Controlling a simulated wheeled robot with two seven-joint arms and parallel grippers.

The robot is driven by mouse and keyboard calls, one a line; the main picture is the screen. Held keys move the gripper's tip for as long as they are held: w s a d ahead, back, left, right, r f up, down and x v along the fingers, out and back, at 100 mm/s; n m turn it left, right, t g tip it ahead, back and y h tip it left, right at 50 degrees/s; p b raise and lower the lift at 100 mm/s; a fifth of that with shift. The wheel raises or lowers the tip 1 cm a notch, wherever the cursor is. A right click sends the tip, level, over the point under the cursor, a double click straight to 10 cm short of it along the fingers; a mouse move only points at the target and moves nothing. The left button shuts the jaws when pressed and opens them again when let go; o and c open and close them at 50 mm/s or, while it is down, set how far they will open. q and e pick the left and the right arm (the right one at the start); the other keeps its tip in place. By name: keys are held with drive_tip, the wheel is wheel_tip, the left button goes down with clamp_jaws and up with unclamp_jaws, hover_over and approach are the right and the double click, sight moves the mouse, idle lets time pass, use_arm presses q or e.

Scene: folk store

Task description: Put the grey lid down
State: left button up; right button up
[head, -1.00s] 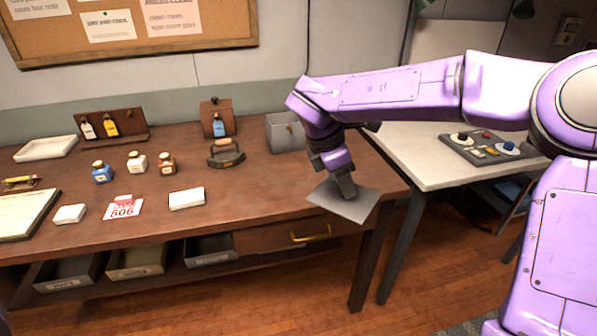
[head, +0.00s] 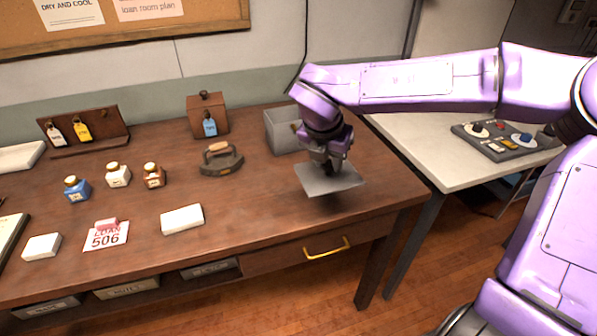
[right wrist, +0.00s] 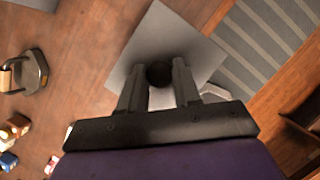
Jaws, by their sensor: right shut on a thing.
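The grey lid (head: 318,182) is a flat square plate, held nearly level over the right part of the brown desk (head: 262,205). My right gripper (head: 329,168) is above it and shut on its dark round knob. In the right wrist view the lid (right wrist: 165,35) lies beyond the fingertips, with the knob between the fingers (right wrist: 158,78). Whether the lid touches the desk is hard to tell. An open grey box (head: 283,133) stands just behind the lid. My left gripper is not in view.
A dark iron (head: 221,160) with a wooden handle stands left of the lid. Ink bottles (head: 117,174), a white block (head: 182,219) and a number card (head: 106,235) are further left. The desk front between iron and right edge is clear. A white table (head: 440,170) adjoins on the right.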

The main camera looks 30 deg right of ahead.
drive_tip(key=shift+w+d+f+b, duration=0.2)
drive_tip(key=shift+w+f+b, duration=0.15)
drive_tip(key=shift+w+b, duration=0.25)
drive_tip(key=shift+w+d+f+b, duration=0.2)
drive_tip(key=shift+w+f+b, duration=0.15)
drive_tip(key=shift+w+b, duration=0.2)
drive_tip(key=shift+w+d+p, duration=0.15)
drive_tip(key=shift+w+p, duration=0.85)
drive_tip(key=shift+w, duration=0.05)
drive_tip(key=w+f+p, duration=0.1)
drive_tip(key=w+f, duration=0.1)
drive_tip(key=w, duration=0.1)
drive_tip(key=w+d+f, duration=0.1)
drive_tip(key=w+f, duration=0.1)
drive_tip(key=f, duration=0.1)
drive_tip(key=w+d+f+p, duration=0.1)
drive_tip(key=w+f, duration=0.2)
drive_tip(key=shift+w+f+p, duration=0.15)
drive_tip(key=shift+w+p, duration=0.15)
wheel_tip(320, 180, down, 3)
drive_tip(key=shift+r, duration=0.2)
drive_tip(key=shift+d+f, duration=0.1)
drive_tip(key=shift+f, duration=0.25)
drive_tip(key=o, duration=1.1)
drive_tip(key=shift+c, duration=0.2)
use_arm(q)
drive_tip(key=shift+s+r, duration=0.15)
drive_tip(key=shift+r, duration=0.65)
